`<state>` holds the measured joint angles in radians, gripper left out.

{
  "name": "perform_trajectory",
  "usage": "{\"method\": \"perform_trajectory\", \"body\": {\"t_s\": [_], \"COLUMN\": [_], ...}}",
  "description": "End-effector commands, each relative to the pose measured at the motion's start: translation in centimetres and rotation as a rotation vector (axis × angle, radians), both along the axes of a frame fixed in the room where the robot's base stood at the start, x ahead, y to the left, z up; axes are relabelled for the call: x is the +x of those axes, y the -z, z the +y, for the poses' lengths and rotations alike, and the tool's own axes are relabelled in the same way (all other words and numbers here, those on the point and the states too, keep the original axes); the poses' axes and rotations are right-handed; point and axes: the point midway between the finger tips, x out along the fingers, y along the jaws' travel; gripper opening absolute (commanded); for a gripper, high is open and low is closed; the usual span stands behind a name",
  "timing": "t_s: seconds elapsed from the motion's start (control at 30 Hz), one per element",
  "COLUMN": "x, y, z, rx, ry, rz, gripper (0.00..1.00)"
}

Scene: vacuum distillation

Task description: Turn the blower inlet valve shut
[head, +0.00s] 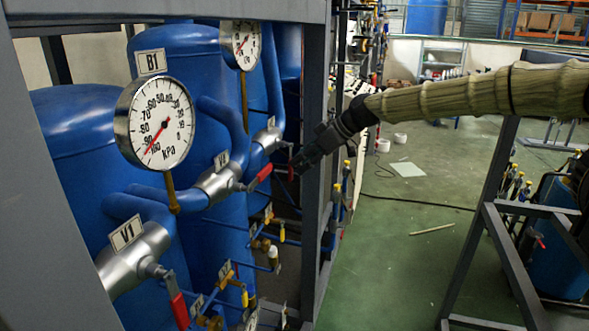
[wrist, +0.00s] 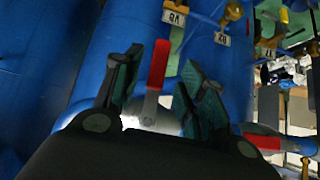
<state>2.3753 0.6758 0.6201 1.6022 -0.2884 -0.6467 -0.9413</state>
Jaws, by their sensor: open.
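My gripper (head: 300,161) is at the blue pipework in the head view, near the red-handled valves. In the wrist view its two dark green fingers (wrist: 161,66) are apart. A red valve lever (wrist: 158,66) shows between them, with its grey metal stem below; I cannot tell whether either finger touches it. A second red lever (wrist: 264,142) lies to the right of the fingers. In the head view a red lever (head: 264,172) sits on the silver V4 valve (head: 217,183), just left of my gripper. No label naming the blower inlet valve is readable.
A V1 valve (head: 135,258) with a downward red lever stands at front left. Two round gauges (head: 155,123) rise above the pipes. A grey frame post (head: 314,100) stands close to my gripper. Small valves and blue pipes crowd below.

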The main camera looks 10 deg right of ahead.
Motion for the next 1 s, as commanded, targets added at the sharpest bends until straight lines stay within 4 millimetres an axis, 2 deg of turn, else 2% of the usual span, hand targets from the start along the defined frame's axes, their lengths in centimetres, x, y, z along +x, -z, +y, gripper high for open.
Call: {"method": "perform_trajectory", "body": {"t_s": [0.2, 0.5, 0.87, 0.97, 1.0], "x": [-1.3, -2.1, -2.2, -2.3, -2.3], "y": [-2.7, -4.3, -4.3, -2.8, -1.6], "z": [-2.4, -3.9, -3.9, -3.4, -2.9], "rx": [0.001, 0.001, 0.000, -0.002, -0.002], "ry": [0.001, 0.000, 0.001, 0.009, 0.015], "rz": [-0.001, 0.001, 0.002, 0.018, 0.031], "gripper": [0.41, 0.41, 0.41, 0.41, 0.41]}}
